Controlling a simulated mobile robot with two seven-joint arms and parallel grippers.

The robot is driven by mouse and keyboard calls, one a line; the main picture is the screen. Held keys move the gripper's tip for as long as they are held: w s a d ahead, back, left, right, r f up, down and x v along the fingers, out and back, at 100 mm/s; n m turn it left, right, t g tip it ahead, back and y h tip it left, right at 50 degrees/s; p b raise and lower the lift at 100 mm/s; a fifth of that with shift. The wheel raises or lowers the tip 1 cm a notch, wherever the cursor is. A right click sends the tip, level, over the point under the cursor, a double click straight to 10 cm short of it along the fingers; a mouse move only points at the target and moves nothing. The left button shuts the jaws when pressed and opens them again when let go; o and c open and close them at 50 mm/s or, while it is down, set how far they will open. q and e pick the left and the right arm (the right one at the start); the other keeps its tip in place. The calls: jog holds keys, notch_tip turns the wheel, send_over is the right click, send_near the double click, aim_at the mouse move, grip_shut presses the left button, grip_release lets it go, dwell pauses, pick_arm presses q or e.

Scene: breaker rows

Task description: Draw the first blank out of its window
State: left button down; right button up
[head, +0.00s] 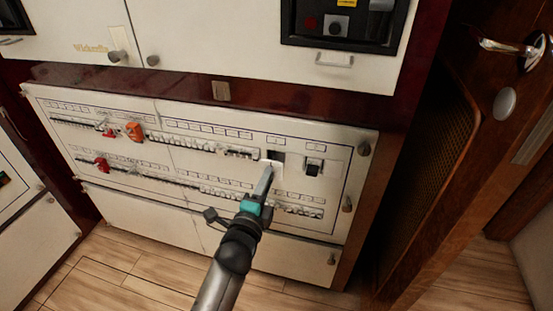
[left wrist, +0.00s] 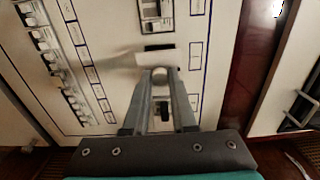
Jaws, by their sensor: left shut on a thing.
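My left gripper (head: 267,176) reaches the upper breaker row of the white panel (head: 205,178). It is shut on the blank (head: 272,164), a small plain white plate. In the left wrist view the gripper (left wrist: 161,74) has its fingertips together at the blank (left wrist: 154,57), on a small rounded part of it. A dark window opening (head: 278,156) shows just behind and above the blank. Part of that opening is hidden by the blank in the left wrist view. I cannot tell how far the blank stands off the panel. My right gripper is not in view.
A black breaker (head: 314,166) sits in a window right of the blank. Rows of small switches fill the panel, with red (head: 102,164) and orange (head: 135,131) pieces at left. A wooden door (head: 455,150) stands at right. Wooden floor (head: 110,265) lies below.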

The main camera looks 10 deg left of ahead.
pick_arm(q)
jog(key=s+p, duration=0.2)
jog(key=s, duration=0.4)
dwell(0.3)
jog(key=shift+s+a+r, duration=0.1)
dwell(0.3)
